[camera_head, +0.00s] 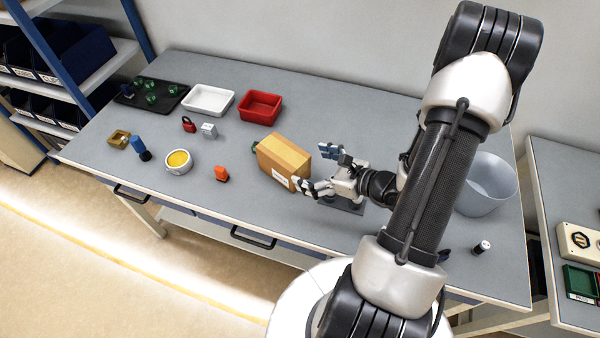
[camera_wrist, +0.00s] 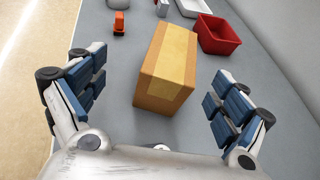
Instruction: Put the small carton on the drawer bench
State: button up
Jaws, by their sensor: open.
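The small carton (camera_head: 285,158) is a tan cardboard box with a lighter tape strip and a white label low on its front side. It rests on the grey drawer bench (camera_head: 330,125), which has drawers with black handles along its front. My gripper (camera_head: 313,168) is open just to the right of the carton, with its fingers pointing toward it. In the wrist view the carton (camera_wrist: 167,68) lies ahead of and between my spread fingers (camera_wrist: 160,110). Nothing is between the fingertips themselves.
A red bin (camera_head: 260,107), a white tray (camera_head: 208,100) and a black tray (camera_head: 151,95) stand along the back.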

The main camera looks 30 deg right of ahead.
jog(key=s+a+r+n+g+y, duration=0.2)
jog(key=s+a+r+n+g, duration=0.15)
jog(key=a+r+n, duration=0.55)
jog(key=s+a+r+n+g+y, duration=0.25)
jog(key=a+r+n+g, duration=0.2)
jog(key=a+n, duration=0.45)
jog(key=s+a+r+n+g+h, duration=0.3)
jog(key=s+n+h, duration=0.1)
jog(key=s+n, duration=0.2)
jog(key=s+d+r+n+t+h, duration=0.3)
jog(key=d+r+n+h, duration=0.1)
jog(key=r+n+h, duration=0.1)
jog(key=shift+r+n, duration=0.55)
jog(key=shift+n, duration=0.55)
